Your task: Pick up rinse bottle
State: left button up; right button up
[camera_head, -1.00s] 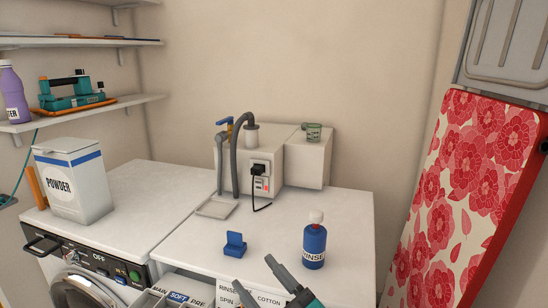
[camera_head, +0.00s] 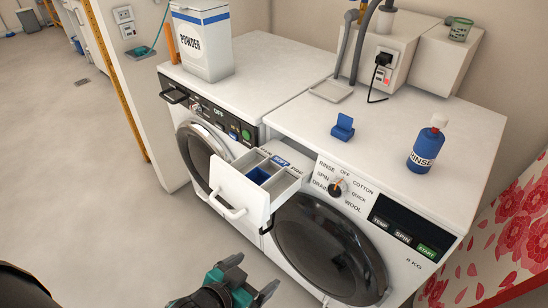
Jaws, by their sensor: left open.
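The rinse bottle (camera_head: 425,148) is blue with a white cap and a RINSE label. It stands upright near the front right of the white machine top. My left gripper (camera_head: 258,272) is open and empty at the bottom of the view, in front of the washer and below its top. It is well apart from the bottle, to its lower left. My right gripper is not in view.
An open detergent drawer (camera_head: 240,189) juts out from the washer front, above my left gripper. A small blue holder (camera_head: 343,127) stands left of the bottle. A powder box (camera_head: 203,42) stands further left. A floral ironing board (camera_head: 506,232) is at right.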

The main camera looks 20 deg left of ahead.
aim_at(426, 147)
jog(key=i+j, duration=0.1)
jog(key=j, duration=0.3)
jog(key=i+j, duration=0.1)
jog(key=j, duration=0.25)
jog(key=i+j, duration=0.15)
jog(key=j, duration=0.25)
jog(key=i+j+z, duration=0.1)
jog(key=j, duration=0.3)
